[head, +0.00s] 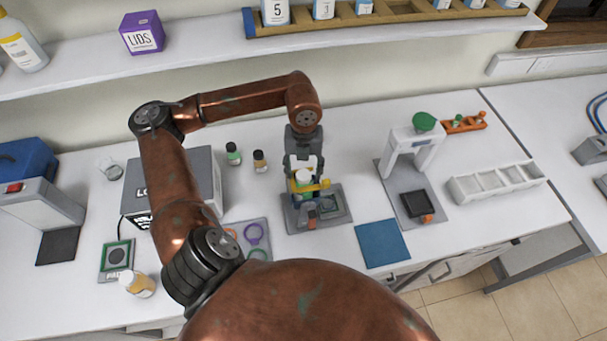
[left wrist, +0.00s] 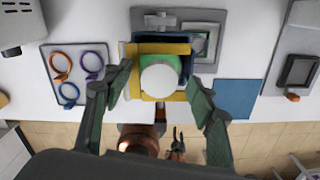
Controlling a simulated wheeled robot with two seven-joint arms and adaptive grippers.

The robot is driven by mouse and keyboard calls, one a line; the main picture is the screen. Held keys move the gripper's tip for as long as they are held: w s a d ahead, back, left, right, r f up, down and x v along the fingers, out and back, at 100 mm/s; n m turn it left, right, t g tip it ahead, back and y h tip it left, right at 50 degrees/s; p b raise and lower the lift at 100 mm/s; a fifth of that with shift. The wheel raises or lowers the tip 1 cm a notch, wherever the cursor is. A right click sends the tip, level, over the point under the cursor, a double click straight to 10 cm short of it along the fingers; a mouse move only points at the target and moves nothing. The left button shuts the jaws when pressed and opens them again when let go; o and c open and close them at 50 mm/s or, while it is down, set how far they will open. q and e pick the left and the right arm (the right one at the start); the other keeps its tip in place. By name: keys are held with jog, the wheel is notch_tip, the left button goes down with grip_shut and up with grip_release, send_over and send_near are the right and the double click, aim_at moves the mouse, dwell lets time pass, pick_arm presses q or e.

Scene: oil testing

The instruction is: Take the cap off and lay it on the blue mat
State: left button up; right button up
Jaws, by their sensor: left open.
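My left gripper (head: 304,168) is open above a small fixture on a grey base (head: 333,222). In the left wrist view its two fingers (left wrist: 160,90) stand on either side of a round white cap (left wrist: 161,80), apart from it. The cap, seen from above, sits over a green part inside a yellow and blue holder (left wrist: 129,52). In the head view the white cap (head: 303,176) shows just under the gripper. The blue mat (head: 382,243) lies bare on the bench to the right of the fixture and also shows in the left wrist view (left wrist: 237,98).
Right of the mat stands a white press-like device (head: 415,150) with a green top, and a white rack (head: 497,182). Two small bottles (head: 259,160) stand behind left. A grey tray with coloured rings (head: 254,233) lies left of the fixture. A shelf (head: 200,57) runs along the back.

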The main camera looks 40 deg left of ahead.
pick_arm(q)
jog(key=shift+c, duration=0.3)
jog(key=c, duration=0.8)
jog(key=shift+r, duration=0.15)
